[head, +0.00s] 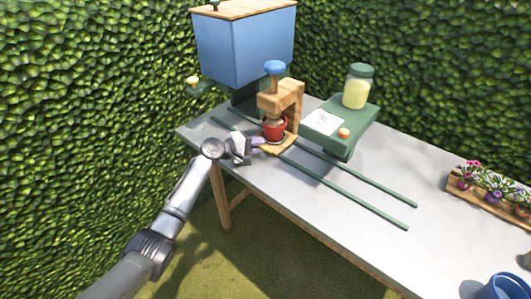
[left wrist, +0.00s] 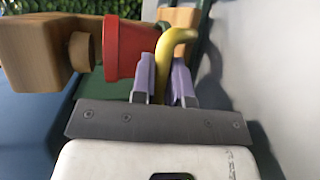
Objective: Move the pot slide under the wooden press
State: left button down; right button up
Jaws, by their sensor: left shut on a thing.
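The wooden press (head: 290,91) with its blue knob (head: 275,67) stands towards the back left of the table. A red pot (head: 275,130) sits on the pot slide (head: 277,148), below the press head. It also shows in the left wrist view as a red pot (left wrist: 126,48), with the wooden plunger of the press (left wrist: 82,52) beside its rim. My left gripper (head: 256,143) is at the front edge of the slide. Its purple fingers (left wrist: 163,80) are shut on the slide's curved yellow handle (left wrist: 174,40). My right gripper is not in view.
Two green rails (head: 345,189) run along the grey table (head: 300,197). A green scale-like stand (head: 340,128) with a jar (head: 357,86) is right of the press. A blue hopper (head: 245,47) stands behind. A flower planter (head: 490,207) and a blue pot (head: 497,288) are at right.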

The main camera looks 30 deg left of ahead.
pick_arm(q)
jog(key=shift+a, duration=0.35)
jog(key=c, duration=1.1)
grip_release()
jog(key=shift+c, duration=0.2)
jog(key=shift+d, duration=0.1)
jog(key=p+v, duration=0.4)
jog(key=v, duration=0.9)
jog(key=shift+s+a, duration=0.25)
jog(key=shift+r, duration=0.1)
